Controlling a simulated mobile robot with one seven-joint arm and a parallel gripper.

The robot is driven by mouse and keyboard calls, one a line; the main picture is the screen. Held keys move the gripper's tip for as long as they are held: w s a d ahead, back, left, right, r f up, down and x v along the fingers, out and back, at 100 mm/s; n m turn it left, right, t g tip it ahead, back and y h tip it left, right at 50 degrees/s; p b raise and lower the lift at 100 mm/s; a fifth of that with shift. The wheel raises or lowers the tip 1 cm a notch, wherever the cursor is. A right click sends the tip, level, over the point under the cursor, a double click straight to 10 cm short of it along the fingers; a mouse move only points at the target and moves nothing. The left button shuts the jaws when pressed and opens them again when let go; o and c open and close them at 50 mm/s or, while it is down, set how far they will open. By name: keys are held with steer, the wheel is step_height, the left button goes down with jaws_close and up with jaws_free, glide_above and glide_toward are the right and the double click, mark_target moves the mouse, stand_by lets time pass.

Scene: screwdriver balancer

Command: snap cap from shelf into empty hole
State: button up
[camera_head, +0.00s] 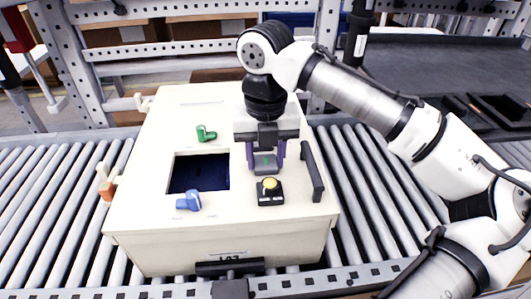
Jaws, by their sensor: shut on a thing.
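My gripper (265,158) points down over the right part of the cream box top. Its two purple fingers stand either side of a small dark grey piece (265,166) with a green mark, and it is shut on that piece. This piece may be the cap; I cannot tell for sure. I cannot tell whether it touches the box top, and the surface under it is hidden. A rectangular dark blue opening (199,173) lies to the left of my gripper. No other empty hole and no shelf can be made out clearly.
The cream box (160,235) stands on a roller conveyor (50,195). Its top carries a black block with a yellow knob (270,184), a blue handle (189,201), a green handle (206,133) and an upright black bar (312,170). Metal racking stands behind.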

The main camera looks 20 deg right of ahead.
steer(key=shift+p, duration=0.35)
stand_by(0.4)
steer(key=o, duration=1.2)
steer(key=shift+f, duration=0.1)
step_height(320, 180, up, 14)
steer(key=shift+f+p, duration=0.1)
steer(key=shift+p, duration=0.35)
